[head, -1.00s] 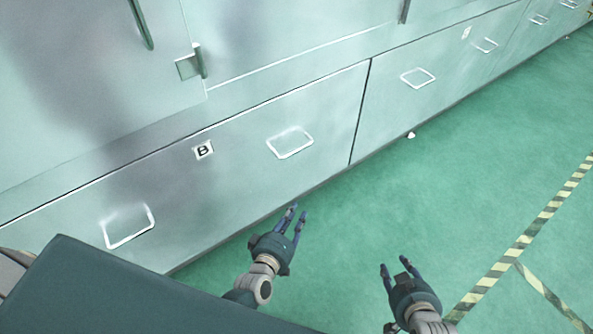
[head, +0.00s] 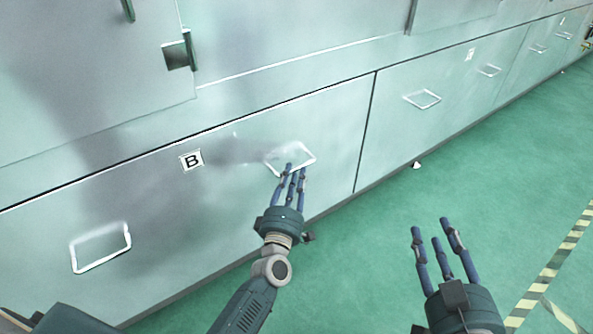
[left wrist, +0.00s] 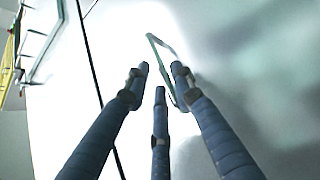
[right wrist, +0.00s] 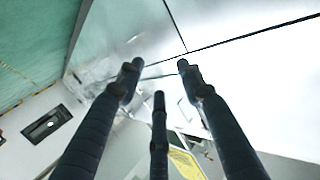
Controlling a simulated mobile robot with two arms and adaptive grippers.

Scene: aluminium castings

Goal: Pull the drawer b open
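Drawer b (head: 225,190) is a wide pale metal front with a label B (head: 191,160). It has two wire handles, a left one (head: 101,248) and a right one (head: 291,157). The drawer front looks flush with its neighbours. My left gripper (head: 291,172) is open, its fingertips over the lower edge of the right handle; contact cannot be told. In the left wrist view the handle (left wrist: 163,62) shows just beyond and between the spread fingertips (left wrist: 156,75). My right gripper (head: 434,228) is open and empty, over the floor to the right, away from the drawer.
A neighbouring drawer with a wire handle (head: 423,99) lies to the right, past a vertical seam. Cabinet doors (head: 90,75) are above. The green floor (head: 380,240) in front is clear, with a striped tape line (head: 558,258) at right.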

